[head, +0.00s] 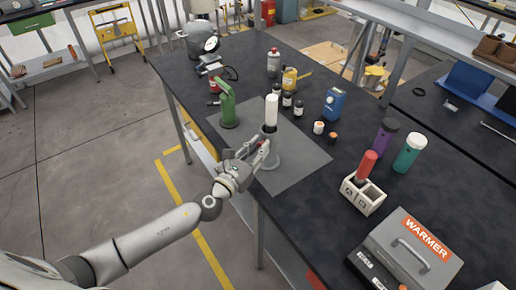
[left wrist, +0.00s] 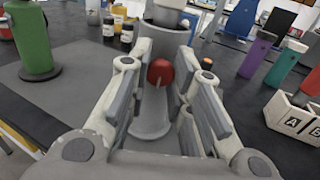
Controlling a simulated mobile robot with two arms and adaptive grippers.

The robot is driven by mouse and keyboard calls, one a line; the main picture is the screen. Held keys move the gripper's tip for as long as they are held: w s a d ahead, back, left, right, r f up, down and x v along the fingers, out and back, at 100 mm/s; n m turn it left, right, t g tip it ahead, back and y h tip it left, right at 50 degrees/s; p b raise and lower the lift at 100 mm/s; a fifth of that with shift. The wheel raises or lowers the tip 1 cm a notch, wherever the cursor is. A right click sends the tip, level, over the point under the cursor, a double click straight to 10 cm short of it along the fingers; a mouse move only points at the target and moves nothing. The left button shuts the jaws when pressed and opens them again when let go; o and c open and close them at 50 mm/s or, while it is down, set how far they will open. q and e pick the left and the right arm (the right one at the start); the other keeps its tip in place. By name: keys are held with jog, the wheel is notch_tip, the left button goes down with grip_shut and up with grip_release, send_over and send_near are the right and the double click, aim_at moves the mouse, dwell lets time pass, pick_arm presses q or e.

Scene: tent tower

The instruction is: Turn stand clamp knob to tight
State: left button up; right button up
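The grey stand (head: 292,152) stands on the grey mat by the table's near edge, with a white cylinder (head: 271,108) upright in its dark holder. In the left wrist view the stand (left wrist: 152,118) has a round red clamp knob (left wrist: 160,72) on its near side. My left gripper (head: 264,149) reaches the stand from the left. Its fingers are open, one on each side of the knob, and I see a gap on both sides. In the head view the gripper hides the knob. Whether the knob is loose or tight cannot be seen. My right gripper is out of view.
A green stand (head: 228,108) is left of the grey stand. Bottles (head: 287,100) and a blue device (head: 333,104) stand behind it. A white A/B block (head: 362,198) holding a red tube and a warmer (head: 411,250) are to the right. The mat's front (head: 280,182) is clear.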

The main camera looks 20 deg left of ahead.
pick_arm(q)
jog(key=o, duration=0.5)
jog(key=shift+c, duration=0.2)
jog(key=v, duration=1.2)
